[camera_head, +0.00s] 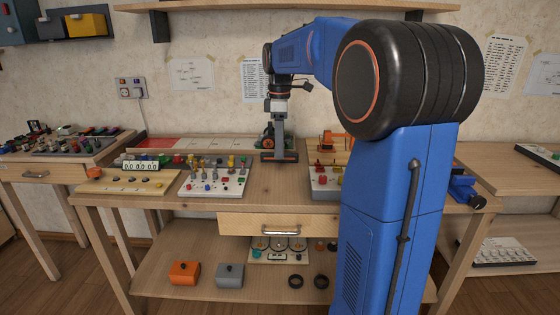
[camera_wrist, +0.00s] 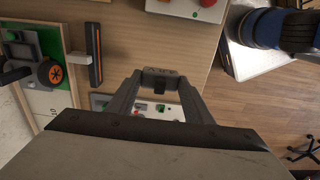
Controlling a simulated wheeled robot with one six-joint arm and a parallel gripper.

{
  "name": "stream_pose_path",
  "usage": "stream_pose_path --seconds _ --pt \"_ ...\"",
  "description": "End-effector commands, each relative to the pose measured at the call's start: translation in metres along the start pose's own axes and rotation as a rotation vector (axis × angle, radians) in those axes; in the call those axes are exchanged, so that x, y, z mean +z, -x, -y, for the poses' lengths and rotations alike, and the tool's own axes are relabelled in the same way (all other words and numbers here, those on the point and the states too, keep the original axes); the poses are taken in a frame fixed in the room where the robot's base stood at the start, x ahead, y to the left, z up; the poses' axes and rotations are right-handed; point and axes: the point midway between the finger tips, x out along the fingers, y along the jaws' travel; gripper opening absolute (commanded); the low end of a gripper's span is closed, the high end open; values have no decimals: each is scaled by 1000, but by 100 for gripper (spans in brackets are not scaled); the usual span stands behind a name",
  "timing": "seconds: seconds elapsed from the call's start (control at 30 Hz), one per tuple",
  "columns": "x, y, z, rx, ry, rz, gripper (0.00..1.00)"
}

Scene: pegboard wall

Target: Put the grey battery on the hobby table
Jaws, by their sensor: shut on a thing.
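My gripper (camera_head: 279,146) hangs over the back middle of the wooden hobby table (camera_head: 300,203), between two boards. In the wrist view its two grey fingers (camera_wrist: 160,88) are shut on a small grey block with a dark notch, which I take as the grey battery (camera_wrist: 160,75). In the head view this block is too small to tell apart from the gripper. In the wrist view a bare strip of tabletop shows around the fingertips. I cannot tell how high the block is above it.
A board with coloured pegs (camera_head: 212,182) lies left of my gripper, and a board with red knobs (camera_head: 326,180) lies right. A black bar with an orange stripe (camera_wrist: 95,55) is near the wall side. Orange (camera_head: 184,273) and grey (camera_head: 230,275) boxes stand on the lower shelf.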

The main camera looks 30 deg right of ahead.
Motion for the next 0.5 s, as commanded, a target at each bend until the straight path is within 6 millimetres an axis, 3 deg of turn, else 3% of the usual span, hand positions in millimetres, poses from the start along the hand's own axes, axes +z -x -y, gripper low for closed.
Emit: stream_pose_path --seconds 0.3,0.5 --pt "-2 -51 -2 -5 1 2 22" --pt "-2 -64 -2 -4 1 2 22"
